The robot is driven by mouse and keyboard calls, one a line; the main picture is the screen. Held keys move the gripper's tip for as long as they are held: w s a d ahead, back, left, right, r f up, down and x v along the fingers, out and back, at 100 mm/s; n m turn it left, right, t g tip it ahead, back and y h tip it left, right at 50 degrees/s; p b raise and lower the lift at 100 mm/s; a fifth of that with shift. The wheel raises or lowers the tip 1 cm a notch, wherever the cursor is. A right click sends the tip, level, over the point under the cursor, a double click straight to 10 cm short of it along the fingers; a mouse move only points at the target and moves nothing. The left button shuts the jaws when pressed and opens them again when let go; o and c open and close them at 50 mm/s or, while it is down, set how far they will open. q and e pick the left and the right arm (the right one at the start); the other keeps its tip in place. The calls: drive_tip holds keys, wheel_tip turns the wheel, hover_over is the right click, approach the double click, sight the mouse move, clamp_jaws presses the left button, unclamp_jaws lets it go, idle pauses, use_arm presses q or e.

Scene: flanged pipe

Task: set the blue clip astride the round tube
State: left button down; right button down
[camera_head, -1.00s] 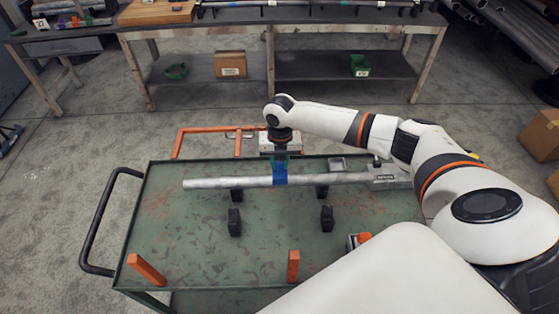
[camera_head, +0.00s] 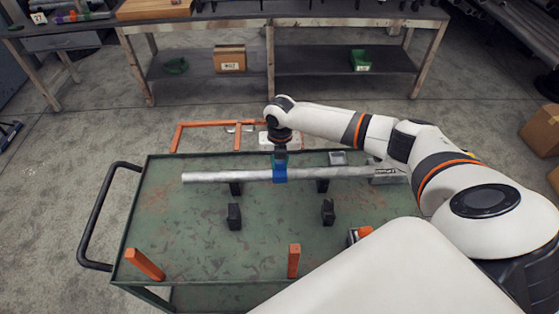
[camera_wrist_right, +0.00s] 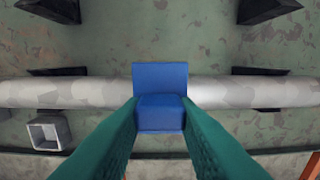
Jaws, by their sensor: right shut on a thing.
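The round tube (camera_head: 225,177) is a long grey metal pipe lying left to right over black supports on the green cart. It also crosses the right wrist view (camera_wrist_right: 60,93). The blue clip (camera_head: 280,175) is at the tube's middle and covers its width from above; it also shows in the right wrist view (camera_wrist_right: 160,78). My right gripper (camera_head: 280,157) is above the tube, shut on the clip, with its green fingers at the clip's near sides in the right wrist view. Whether the clip is fully seated is hidden. My left gripper is not in view.
The green cart (camera_head: 180,240) carries black blocks (camera_head: 234,216) (camera_head: 328,211) and orange posts (camera_head: 144,264) (camera_head: 294,261) near its front. A grey square tube piece (camera_wrist_right: 48,132) lies beside the round tube. A workbench (camera_head: 280,20) stands behind.

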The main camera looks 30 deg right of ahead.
drive_tip(key=shift+w+f, duration=0.1)
drive_tip(key=shift+f, duration=0.4)
idle(0.4)
drive_tip(key=c, duration=1.1)
unclamp_jaws()
drive_tip(key=shift+o, duration=0.2)
wheel_tip(320, 180, up, 12)
drive_tip(key=b, duration=0.1)
drive_tip(key=shift+b, duration=0.35)
